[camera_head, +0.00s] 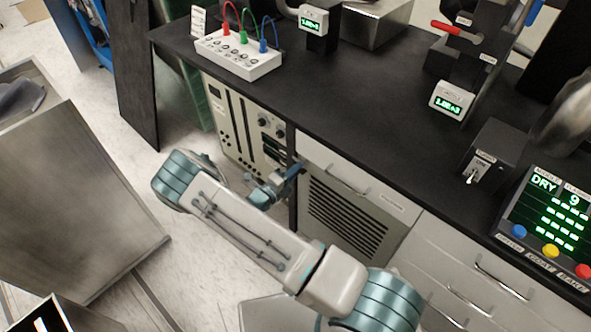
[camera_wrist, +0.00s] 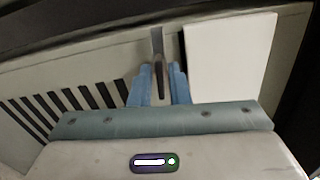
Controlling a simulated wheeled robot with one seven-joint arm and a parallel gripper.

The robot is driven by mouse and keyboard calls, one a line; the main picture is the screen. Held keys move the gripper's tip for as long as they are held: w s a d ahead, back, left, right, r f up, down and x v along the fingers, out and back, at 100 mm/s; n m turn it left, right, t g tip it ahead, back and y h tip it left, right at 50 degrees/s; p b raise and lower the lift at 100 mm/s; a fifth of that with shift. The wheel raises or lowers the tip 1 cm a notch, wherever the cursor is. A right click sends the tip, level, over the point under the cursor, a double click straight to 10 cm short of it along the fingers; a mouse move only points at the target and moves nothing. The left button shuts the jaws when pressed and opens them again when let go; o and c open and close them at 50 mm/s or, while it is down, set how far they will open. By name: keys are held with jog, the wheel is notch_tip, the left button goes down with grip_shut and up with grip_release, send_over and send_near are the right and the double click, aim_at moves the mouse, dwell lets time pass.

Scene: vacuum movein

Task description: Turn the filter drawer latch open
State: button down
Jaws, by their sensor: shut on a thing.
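The latch (camera_wrist: 159,76) is a narrow dark upright piece on a cream panel, in the middle of the wrist view. My gripper (camera_wrist: 159,84) has its two blue fingers shut on it, one on each side. The fingers hide part of the latch. The panel (camera_wrist: 100,65) has a row of dark vent slots at its left. In the head view my gripper (camera_head: 294,172) is at the front of the bench, by the left edge of the vented cabinet door (camera_head: 345,222). The latch cannot be made out there.
A white rectangular plate (camera_wrist: 231,58) is close to the right finger. A cream rack unit (camera_head: 245,125) with knobs stands left of the gripper under the black benchtop (camera_head: 370,110). Drawers with handles (camera_head: 500,278) are at the right. A large grey box (camera_head: 75,200) is at the left.

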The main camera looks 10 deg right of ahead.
jog(key=shift+w+a+n, duration=0.1)
jog(key=shift+a+n, duration=0.05)
jog(key=shift+n, duration=0.45)
jog(key=c, duration=1.6)
grip_release()
jog(key=shift+o, duration=0.2)
jog(key=v, duration=1.3)
jog(key=shift+s+a, duration=0.25)
jog(key=shift+a, duration=0.05)
